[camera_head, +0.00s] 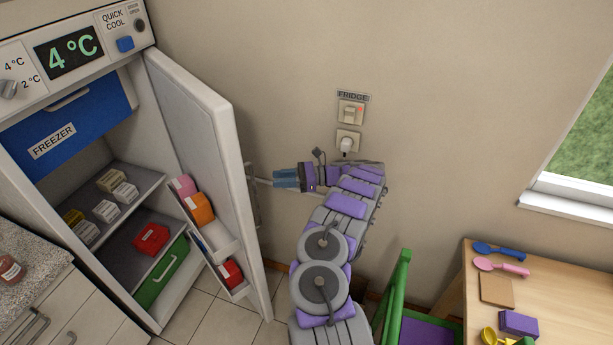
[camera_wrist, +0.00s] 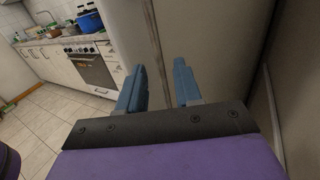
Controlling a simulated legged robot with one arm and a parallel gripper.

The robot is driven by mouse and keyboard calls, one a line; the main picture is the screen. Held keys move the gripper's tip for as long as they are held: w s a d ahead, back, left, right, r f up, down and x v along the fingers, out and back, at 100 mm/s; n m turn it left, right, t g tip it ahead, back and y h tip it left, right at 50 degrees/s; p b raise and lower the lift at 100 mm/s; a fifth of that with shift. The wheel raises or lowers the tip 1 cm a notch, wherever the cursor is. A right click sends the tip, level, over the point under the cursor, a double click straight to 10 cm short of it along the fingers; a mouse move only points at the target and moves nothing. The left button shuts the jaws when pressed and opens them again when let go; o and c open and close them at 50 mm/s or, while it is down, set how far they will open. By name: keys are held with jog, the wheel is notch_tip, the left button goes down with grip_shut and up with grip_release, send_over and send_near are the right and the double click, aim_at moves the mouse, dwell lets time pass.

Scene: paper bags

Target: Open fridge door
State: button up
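The fridge door (camera_head: 195,130) is white and stands swung wide open, with the fridge's shelves exposed on its left. Its handle (camera_head: 252,195) is on the outer face, on the right side in the head view. My gripper (camera_head: 277,179) has blue fingers and is just right of the handle, pointing left toward the door. In the wrist view the two fingers (camera_wrist: 160,85) are spread apart, with a pale surface behind them and nothing clearly held between. I cannot tell whether the fingertips touch the handle or door.
The fridge interior has a blue freezer drawer (camera_head: 65,125) and a green drawer (camera_head: 162,270). A wall with a switch and plug (camera_head: 347,142) is behind my arm. A green chair (camera_head: 400,290) and wooden table (camera_head: 455,300) stand at the right. An oven (camera_wrist: 90,70) shows in the wrist view.

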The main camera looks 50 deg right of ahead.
jog(key=v, duration=0.8)
dwell(0.4)
jog(key=shift+d, duration=0.15)
jog(key=shift+s+f, duration=0.1)
dwell(0.5)
